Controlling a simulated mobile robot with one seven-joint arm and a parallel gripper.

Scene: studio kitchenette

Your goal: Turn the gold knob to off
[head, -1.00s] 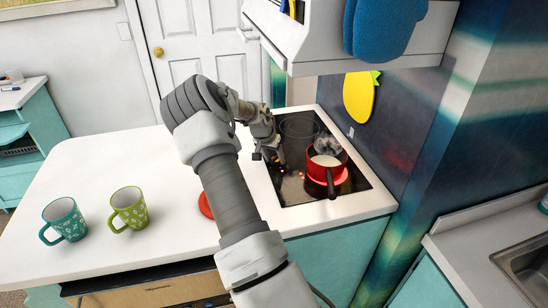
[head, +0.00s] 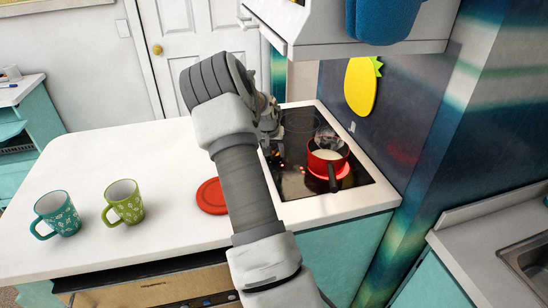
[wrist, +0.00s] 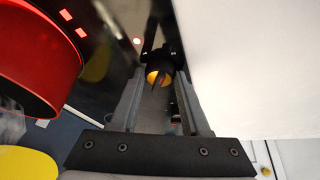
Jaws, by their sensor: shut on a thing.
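The gold knob (wrist: 153,77) shows in the wrist view as a yellow-gold disc with a dark bar across it. It sits between the fingertips of my gripper (wrist: 160,85), which is shut on it. In the head view my gripper (head: 274,150) is at the left edge of the black cooktop (head: 290,186), partly behind my arm. The knob cannot be made out there. A red pot (head: 322,167) with white contents stands on a glowing red burner. The knob's pointer setting cannot be read.
The pot (wrist: 40,60) is close beside my gripper in the wrist view. A red lid (head: 211,196), a teal mug (head: 57,214) and a green mug (head: 123,203) are on the white counter (head: 110,160). A range hood (head: 300,30) hangs above.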

